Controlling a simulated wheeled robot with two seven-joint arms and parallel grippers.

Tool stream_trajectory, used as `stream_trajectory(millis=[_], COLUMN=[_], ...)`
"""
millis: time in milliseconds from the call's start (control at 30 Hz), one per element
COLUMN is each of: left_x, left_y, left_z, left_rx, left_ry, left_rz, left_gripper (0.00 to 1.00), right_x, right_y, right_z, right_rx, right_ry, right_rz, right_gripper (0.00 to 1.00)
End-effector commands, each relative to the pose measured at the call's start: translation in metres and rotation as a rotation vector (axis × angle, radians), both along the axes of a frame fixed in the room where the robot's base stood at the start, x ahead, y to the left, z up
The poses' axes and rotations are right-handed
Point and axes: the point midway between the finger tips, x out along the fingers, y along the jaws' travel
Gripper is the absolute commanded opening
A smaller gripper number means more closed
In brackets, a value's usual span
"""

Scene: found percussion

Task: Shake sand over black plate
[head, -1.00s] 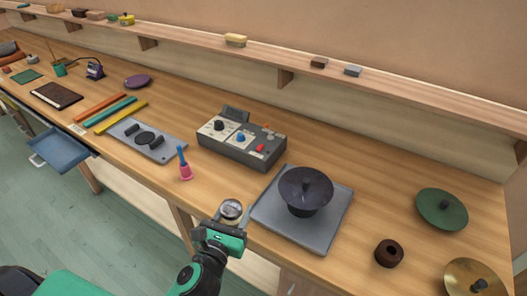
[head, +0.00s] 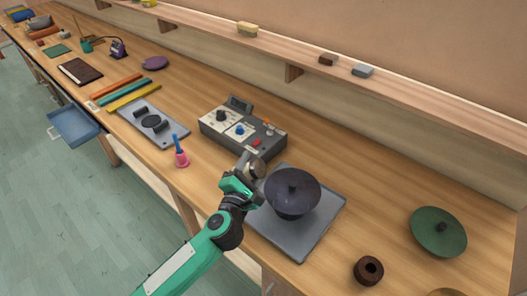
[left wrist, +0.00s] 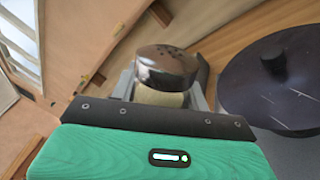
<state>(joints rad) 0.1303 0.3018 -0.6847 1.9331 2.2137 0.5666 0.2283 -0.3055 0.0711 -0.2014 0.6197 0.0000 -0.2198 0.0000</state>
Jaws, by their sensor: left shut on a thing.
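A black plate (head: 292,187) with a small centre knob sits raised on a stand over a grey square base. It also shows at the right in the left wrist view (left wrist: 285,85). My left gripper (head: 248,174) is shut on a sand shaker (left wrist: 167,72) with a perforated metal cap and a pale body. The shaker is just left of the black plate and apart from it in the left wrist view. It looks tilted in the head view. A few light specks show on the plate. My right gripper is not in view.
A control box (head: 243,130) with knobs stands behind my left gripper. A green disc (head: 438,231) and a brown ring (head: 368,270) are to the right. A shelf (head: 400,90) runs along the wall.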

Motion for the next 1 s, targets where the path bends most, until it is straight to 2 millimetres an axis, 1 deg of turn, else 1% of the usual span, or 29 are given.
stream_trajectory(millis=[33, 100, 200, 300, 467, 567, 800, 1000], left_x=[0.010, 0.019, 0.029, 0.034, 0.037, 0.037, 0.036, 0.036], left_y=[-0.008, -0.018, -0.027, -0.031, -0.032, -0.032, -0.033, -0.034], left_z=[0.007, 0.010, 0.012, 0.013, 0.007, 0.001, -0.014, -0.021], left_rx=[0.059, 0.131, 0.201, 0.241, 0.337, 0.452, 0.784, 0.963], left_ry=[-0.021, -0.041, -0.060, -0.071, -0.097, -0.132, -0.230, -0.281], left_rz=[-0.009, -0.016, -0.024, -0.026, -0.026, -0.027, -0.025, -0.024], left_gripper=[0.17, 0.17, 0.17, 0.17, 0.17, 0.17, 0.17, 0.17], right_x=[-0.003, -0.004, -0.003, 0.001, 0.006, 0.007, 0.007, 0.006], right_y=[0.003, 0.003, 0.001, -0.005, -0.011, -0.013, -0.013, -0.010], right_z=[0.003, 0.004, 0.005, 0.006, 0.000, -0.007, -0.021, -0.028], right_rx=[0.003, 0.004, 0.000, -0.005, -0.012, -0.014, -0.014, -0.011], right_ry=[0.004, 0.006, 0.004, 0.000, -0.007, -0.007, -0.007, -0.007], right_rz=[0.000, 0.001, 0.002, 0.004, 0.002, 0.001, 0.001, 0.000], right_gripper=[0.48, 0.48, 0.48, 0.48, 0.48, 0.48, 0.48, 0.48])
